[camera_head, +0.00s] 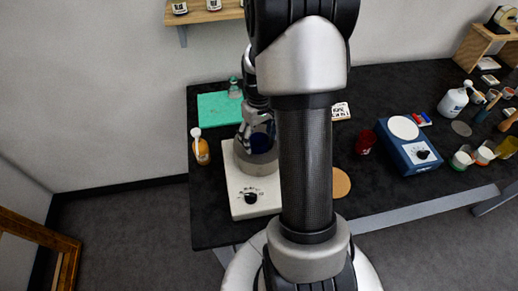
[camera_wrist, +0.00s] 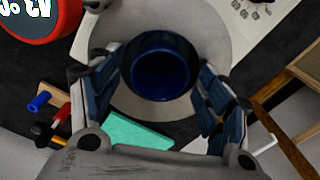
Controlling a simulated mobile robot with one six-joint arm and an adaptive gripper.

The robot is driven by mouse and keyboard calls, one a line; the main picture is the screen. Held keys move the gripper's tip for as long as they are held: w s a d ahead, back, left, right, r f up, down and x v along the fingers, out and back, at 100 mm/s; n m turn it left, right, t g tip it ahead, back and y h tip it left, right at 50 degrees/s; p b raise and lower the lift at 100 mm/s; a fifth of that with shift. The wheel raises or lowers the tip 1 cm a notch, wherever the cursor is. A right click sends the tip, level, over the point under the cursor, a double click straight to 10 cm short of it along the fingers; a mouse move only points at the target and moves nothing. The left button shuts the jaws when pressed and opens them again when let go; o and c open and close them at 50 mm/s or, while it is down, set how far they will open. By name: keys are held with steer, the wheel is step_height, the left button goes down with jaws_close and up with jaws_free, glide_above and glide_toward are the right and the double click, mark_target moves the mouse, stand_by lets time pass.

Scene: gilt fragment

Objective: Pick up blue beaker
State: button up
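The blue beaker (camera_wrist: 162,80) stands upright on the round grey top (camera_wrist: 215,30) of a white hot plate. In the wrist view I look down into its dark blue open mouth. My gripper (camera_wrist: 161,82) has one finger on each side of the beaker, and both fingers appear to touch its wall. In the head view the gripper (camera_head: 259,128) reaches down over the hot plate (camera_head: 252,192), and only a dark blue part of the beaker (camera_head: 261,141) shows below the fingers. My arm hides the area to the right of the hot plate.
An orange bottle (camera_head: 201,148) stands left of the hot plate. A teal mat (camera_head: 215,107) with a small glass flask (camera_head: 235,88) lies behind. A red beaker (camera_head: 366,142) and a blue balance (camera_head: 408,145) stand to the right. The wrist view shows a red round object (camera_wrist: 67,30) nearby.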

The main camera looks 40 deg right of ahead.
steer(key=c, duration=1.4)
steer(key=shift+c, duration=0.2)
